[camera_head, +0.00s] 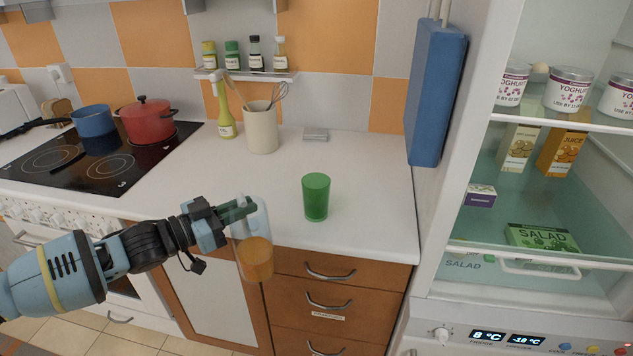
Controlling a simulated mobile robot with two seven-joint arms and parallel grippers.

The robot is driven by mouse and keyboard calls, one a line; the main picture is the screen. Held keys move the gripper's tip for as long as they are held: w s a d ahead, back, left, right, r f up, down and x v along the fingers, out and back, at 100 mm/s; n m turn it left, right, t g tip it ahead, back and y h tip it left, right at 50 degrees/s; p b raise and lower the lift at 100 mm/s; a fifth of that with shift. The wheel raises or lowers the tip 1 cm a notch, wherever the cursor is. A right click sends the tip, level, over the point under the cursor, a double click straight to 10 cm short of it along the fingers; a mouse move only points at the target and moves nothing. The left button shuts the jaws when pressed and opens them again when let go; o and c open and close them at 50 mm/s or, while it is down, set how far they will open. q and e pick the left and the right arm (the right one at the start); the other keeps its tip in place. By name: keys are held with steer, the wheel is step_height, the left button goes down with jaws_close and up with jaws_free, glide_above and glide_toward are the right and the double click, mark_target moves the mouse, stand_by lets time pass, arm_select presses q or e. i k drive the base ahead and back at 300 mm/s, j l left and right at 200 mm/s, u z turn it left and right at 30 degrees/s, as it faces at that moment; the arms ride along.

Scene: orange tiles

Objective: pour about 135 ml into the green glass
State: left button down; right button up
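The green glass (316,198) stands upright on the white counter, right of centre and near the front edge. Its inside cannot be made out. My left gripper (238,210) reaches in from the left and is shut on a clear jug (254,255) near its upper part. The jug holds orange liquid in its lower part and hangs in front of the counter's front edge, left of and nearer than the glass. It looks close to upright, and no stream leaves it. My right gripper is not in view.
A utensil pot (262,130) and a yellow-green bottle (225,112) stand behind on the counter (370,200). A stove with a red pot (147,122) and blue pan (92,120) is left. An open fridge (540,200) is right. Counter around the glass is clear.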

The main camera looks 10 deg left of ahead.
mark_target(315, 187)
steer(key=i, duration=0.95)
